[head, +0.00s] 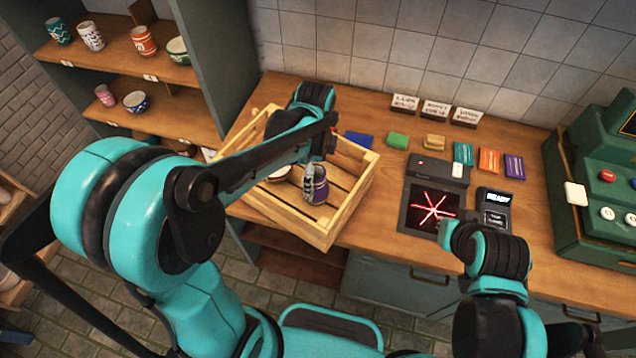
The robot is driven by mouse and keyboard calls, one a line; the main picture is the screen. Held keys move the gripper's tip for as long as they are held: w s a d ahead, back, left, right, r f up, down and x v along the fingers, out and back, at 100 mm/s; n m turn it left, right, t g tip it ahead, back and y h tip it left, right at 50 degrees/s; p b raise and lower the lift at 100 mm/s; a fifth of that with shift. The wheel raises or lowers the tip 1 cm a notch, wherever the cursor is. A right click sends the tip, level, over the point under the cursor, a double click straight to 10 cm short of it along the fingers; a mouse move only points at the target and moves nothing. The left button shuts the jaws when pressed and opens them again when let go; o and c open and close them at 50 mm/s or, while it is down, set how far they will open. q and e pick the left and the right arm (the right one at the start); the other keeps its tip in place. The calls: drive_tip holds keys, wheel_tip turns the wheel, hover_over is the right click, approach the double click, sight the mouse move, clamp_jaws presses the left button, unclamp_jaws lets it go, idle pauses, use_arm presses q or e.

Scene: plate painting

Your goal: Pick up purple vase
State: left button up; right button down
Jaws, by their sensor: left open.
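The purple vase (318,192) stands inside a wooden slatted crate (335,236) on the counter, towards the crate's right half. It is a small jar with a greyish upper part. My left gripper (310,180) reaches down into the crate from above, its fingers at the vase's upper left side. It is open; I cannot tell whether a finger touches the vase. My left arm hides part of the crate. My right arm shows at the lower right, but its gripper cannot be made out.
A white bowl (278,174) lies in the crate, left of the vase. A black device with red laser lines (432,210) sits to the right. Coloured packets (489,161) and small signs (436,110) lie behind it. A green machine (590,190) stands far right. Shelves (125,50) hold cups.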

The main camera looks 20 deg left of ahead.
sight(316, 187)
use_arm(q)
drive_tip(key=f+b, duration=0.1)
drive_tip(key=f, duration=0.4)
drive_tip(key=shift+s+f+b, duration=0.1)
drive_tip(key=shift+s+b, duration=0.1)
drive_tip(key=shift+b, duration=0.2)
drive_tip(key=shift+s+f, duration=0.1)
drive_tip(key=shift+f, duration=0.35)
drive_tip(key=c, duration=1.5)
